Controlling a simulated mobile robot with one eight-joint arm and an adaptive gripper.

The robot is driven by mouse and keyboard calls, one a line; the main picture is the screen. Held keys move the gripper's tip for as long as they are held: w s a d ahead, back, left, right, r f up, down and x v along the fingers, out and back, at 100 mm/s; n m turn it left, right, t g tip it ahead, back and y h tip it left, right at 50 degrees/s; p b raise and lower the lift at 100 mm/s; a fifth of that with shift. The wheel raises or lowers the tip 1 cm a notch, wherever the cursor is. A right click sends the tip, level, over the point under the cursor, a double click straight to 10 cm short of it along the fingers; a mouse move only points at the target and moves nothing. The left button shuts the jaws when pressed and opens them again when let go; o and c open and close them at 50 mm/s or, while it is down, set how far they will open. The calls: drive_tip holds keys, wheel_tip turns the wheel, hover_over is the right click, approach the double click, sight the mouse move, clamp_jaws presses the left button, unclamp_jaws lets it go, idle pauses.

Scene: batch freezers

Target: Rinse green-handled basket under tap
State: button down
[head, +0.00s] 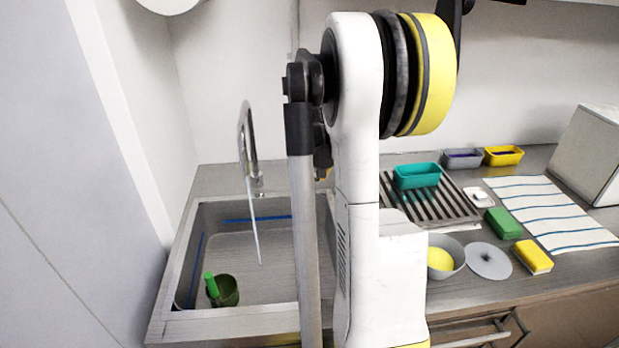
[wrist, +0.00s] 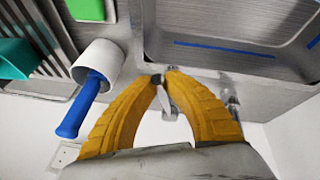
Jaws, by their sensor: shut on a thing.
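The green-handled basket, a dark green cup shape (head: 229,291) with a bright green handle (head: 212,287), sits in the near left corner of the sink (head: 240,326). The chrome tap (head: 246,140) arches over the sink, and a thin water stream (head: 252,220) falls from it, apart from the basket. In the wrist view, my gripper (wrist: 162,78) has its yellow fingertips closed around a small pale lever-like piece (wrist: 167,102) by the sink's edge; it may be the tap's lever. My arm hides most of the gripper in the head view. The basket is not visible in the wrist view.
A teal tub (head: 417,176) stands on the slatted rack. A grey bowl (head: 446,244), green block (head: 503,223), yellow sponge (head: 533,257) and striped cloth (head: 551,213) occupy the right counter.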

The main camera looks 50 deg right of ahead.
drive_tip(key=c, duration=1.4)
unclamp_jaws()
drive_tip(key=shift+c, duration=0.2)
drive_tip(key=v, duration=1.2)
